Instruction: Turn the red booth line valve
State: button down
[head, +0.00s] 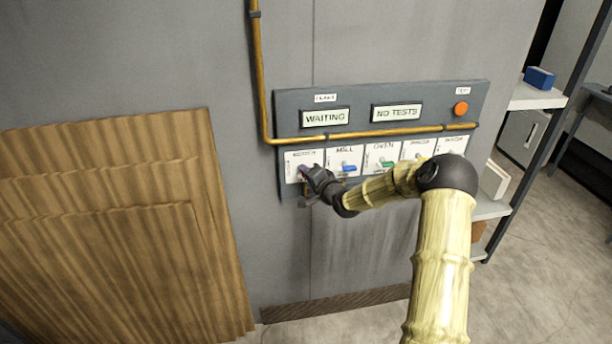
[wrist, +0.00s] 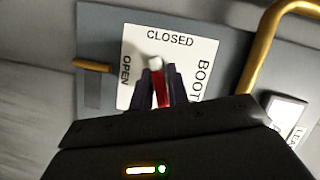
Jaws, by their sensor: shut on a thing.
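The red booth line valve has a red lever (wrist: 161,92) with a pale tip, seen in the wrist view in front of its white label plate (wrist: 185,52). The plate reads CLOSED at the top, OPEN at the left and BOOT at the right, the rest being hidden. The lever tip points up, toward the CLOSED side. My gripper (wrist: 159,82) has its dark fingers on both sides of the lever and is shut on it. In the head view my gripper (head: 308,176) covers most of the valve at the left end of the panel.
The grey panel (head: 360,98) also carries a blue lever (head: 348,169) under MILL and a green lever (head: 387,163) under OVEN. My arm partly hides the valves further right. A yellow pipe (head: 350,135) crosses the panel. Brown boards (head: 120,230) lean at left; shelves (head: 535,97) stand right.

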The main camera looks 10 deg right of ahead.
jog(key=n+h+b, duration=0.1)
jog(key=n, duration=0.2)
jog(key=shift+f+g+b, duration=0.15)
jog(key=shift+g+b, duration=0.15)
jog(key=shift+g, duration=0.1)
jog(key=n+h+b, duration=0.1)
jog(key=n+b, duration=0.1)
jog(key=shift+a+n+g+h+b, duration=0.1)
jog(key=shift+n+g+h+b, duration=0.2)
jog(key=shift+h+b, duration=0.1)
jog(key=n+h+b, duration=0.1)
jog(key=n+b, duration=0.1)
jog(key=b, duration=0.1)
jog(key=shift+f+h, duration=0.1)
jog(key=shift+h, duration=0.3)
jog(key=shift+n+h+b, duration=0.6)
jog(key=shift+n+b, duration=0.4)
jog(key=shift+b, duration=0.1)
jog(key=c, duration=1.5)
grip_release()
jog(key=shift+r, duration=0.2)
